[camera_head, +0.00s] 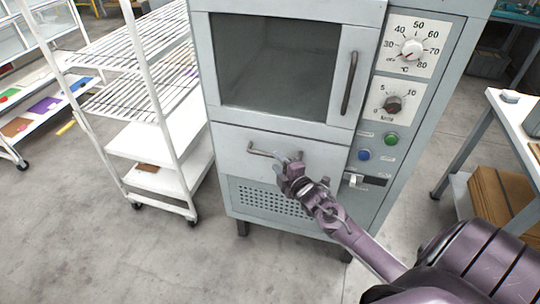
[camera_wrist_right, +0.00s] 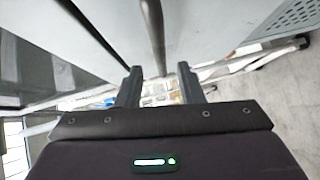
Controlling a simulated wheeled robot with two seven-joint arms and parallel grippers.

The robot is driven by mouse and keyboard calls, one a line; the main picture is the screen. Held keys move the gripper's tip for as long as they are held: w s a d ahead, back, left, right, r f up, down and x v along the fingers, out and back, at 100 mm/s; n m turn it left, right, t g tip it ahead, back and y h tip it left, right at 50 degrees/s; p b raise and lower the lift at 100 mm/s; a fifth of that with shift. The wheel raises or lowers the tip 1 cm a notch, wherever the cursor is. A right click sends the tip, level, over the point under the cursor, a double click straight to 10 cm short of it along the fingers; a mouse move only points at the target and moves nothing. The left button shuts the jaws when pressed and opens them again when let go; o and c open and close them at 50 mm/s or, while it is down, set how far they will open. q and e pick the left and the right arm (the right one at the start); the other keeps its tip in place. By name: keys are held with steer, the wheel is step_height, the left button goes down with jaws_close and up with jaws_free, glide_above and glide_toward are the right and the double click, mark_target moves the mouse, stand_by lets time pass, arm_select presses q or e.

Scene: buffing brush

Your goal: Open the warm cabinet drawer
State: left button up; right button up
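The warm cabinet (camera_head: 225,110) stands in the middle of the head view. Its drawer (camera_head: 232,139) is the pale front panel under the windowed door, and it looks flush with the cabinet. The bar-shaped drawer handle (camera_head: 262,151) sits on that panel; its right end is hidden behind my right gripper (camera_head: 287,163). In the right wrist view, my right gripper (camera_wrist_right: 161,84) has its two fingers apart. A dark bar, seemingly the handle (camera_wrist_right: 155,35), runs down toward the space between the fingertips, with a gap on each side. My left gripper is out of view.
The windowed door with its dark vertical handle (camera_head: 349,83) is above the drawer. Knobs (camera_head: 412,50) and buttons (camera_head: 391,139) are on the right panel. A white wheeled rack (camera_head: 160,150) stands left; a table (camera_head: 515,115) stands right. The floor in front is clear.

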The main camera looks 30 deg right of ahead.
mark_target(270, 154)
steer(key=w, duration=0.5)
steer(key=shift+w+d+f, duration=0.15)
steer(key=shift+d+f, duration=0.05)
steer(key=shift+f, duration=0.2)
jaws_close()
